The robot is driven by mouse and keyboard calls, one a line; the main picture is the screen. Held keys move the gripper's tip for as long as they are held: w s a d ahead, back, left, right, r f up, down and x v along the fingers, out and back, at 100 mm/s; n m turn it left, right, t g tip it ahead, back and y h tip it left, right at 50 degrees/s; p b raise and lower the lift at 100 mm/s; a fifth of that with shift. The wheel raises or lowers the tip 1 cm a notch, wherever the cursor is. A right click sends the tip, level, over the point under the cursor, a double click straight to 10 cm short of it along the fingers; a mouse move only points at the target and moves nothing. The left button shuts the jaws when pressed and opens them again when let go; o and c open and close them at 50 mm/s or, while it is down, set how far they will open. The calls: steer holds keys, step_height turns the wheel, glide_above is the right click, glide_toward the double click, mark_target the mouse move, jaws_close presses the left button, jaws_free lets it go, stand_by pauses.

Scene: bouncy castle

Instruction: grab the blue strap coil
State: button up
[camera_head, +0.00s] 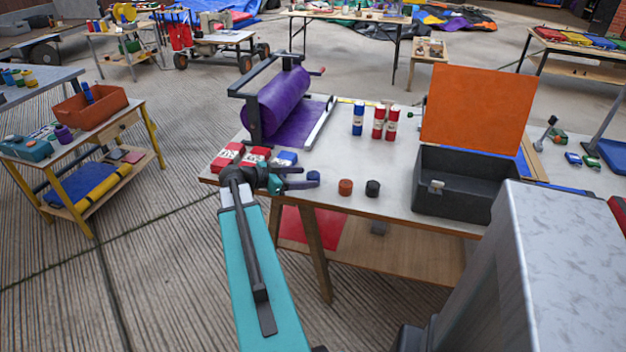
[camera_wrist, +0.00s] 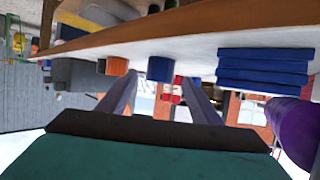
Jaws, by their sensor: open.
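The blue strap coil (camera_head: 313,176) is a small squat blue cylinder near the front edge of the white-topped table. In the wrist view, which shows the table upside down, the blue coil (camera_wrist: 160,69) appears between my two finger tips, with a gap on each side. My gripper (camera_head: 308,179) is open and empty, its fingers pointing right, low over the table's front edge at the coil. I cannot tell how far the coil sits between the fingers. An orange coil (camera_head: 345,187) and a black coil (camera_head: 372,188) stand to its right.
Folded red and blue packs (camera_head: 257,156) lie left of the coil. A purple roll on a frame (camera_head: 278,103) stands behind. Blue and red cans (camera_head: 358,119) stand at the back. A dark box (camera_head: 460,185) with an open orange lid (camera_head: 478,108) stands on the right.

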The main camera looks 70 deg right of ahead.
mark_target(309, 176)
steer(key=shift+p+x, duration=0.55)
steer(key=shift+x, duration=1.75)
steer(key=c, duration=1.2)
steer(key=shift+r, duration=0.15)
